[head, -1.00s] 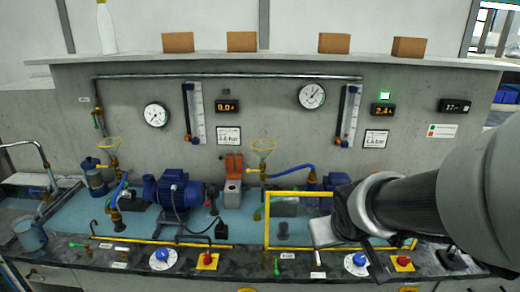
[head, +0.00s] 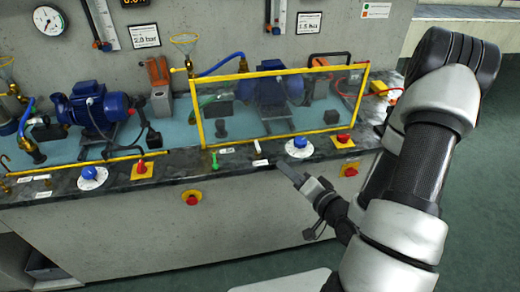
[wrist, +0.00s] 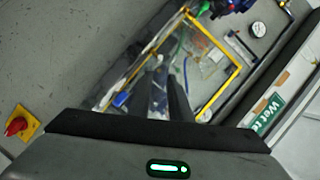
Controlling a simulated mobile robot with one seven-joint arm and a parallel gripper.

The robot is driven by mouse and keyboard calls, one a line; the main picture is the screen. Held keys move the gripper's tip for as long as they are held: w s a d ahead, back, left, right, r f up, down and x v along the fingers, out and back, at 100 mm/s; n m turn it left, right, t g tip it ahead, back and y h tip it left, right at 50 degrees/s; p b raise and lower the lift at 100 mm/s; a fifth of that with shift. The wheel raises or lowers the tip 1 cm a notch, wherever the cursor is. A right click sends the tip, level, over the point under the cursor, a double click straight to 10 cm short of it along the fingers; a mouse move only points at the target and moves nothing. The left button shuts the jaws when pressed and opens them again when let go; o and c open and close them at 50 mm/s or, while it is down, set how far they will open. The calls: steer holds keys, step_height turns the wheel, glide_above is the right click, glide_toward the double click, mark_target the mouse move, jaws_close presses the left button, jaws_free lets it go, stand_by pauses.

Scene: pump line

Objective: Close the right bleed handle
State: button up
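A small green upright handle (head: 214,161) stands on the dark counter edge in front of the yellow-framed guard, left of centre in the head view. I take it for the right bleed handle, but its label is too small to read. A small brass fitting (head: 258,148) stands to its right. My gripper (head: 287,171) is in front of the counter edge, right of the green handle and apart from it. Its fingers (wrist: 168,94) look close together in the wrist view; whether they are shut is unclear. Nothing is clearly held.
A clear guard with a yellow frame (head: 282,73) stands behind the counter edge. A blue knob (head: 299,143) and a red knob (head: 343,138) are near my gripper. Another red button (head: 190,197) is on the cabinet front. The floor (head: 490,200) at right is clear.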

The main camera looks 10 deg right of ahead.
mark_target(258, 146)
steer(key=b+x, duration=0.8)
steer(key=x, duration=0.9)
steer(key=shift+a, duration=0.15)
steer(key=shift+b, duration=0.3)
jaws_close()
